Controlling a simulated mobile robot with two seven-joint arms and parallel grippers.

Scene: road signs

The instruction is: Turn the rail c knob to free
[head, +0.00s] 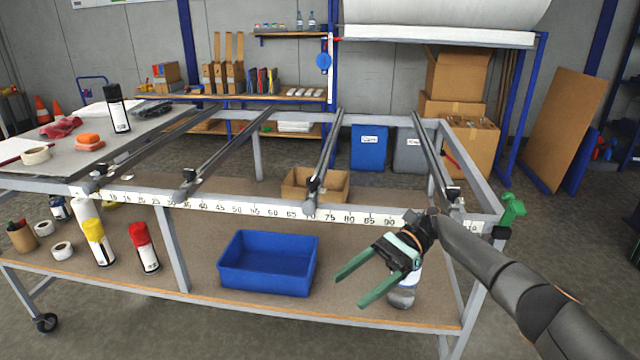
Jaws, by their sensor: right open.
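Several dark rails run front to back across the grey frame, each with a small dark block or knob at its front end. The third rail from the left (329,150) has a dark knob (313,186) near the front bar, close to the 65–70 marks of the scale. No rail letters are readable, so I cannot confirm which is rail c, nor the knob's setting. My right gripper (357,288) is open and empty, in front of the frame and lower right of that knob, apart from it. Its green fingers point left and down. My left gripper is not in view.
A white scale strip (240,209) runs along the front bar. A blue bin (268,263) and spray cans (144,248) stand on the lower shelf. A bottle (403,295) is partly hidden behind my right gripper. A green clamp (511,209) sits at the right corner.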

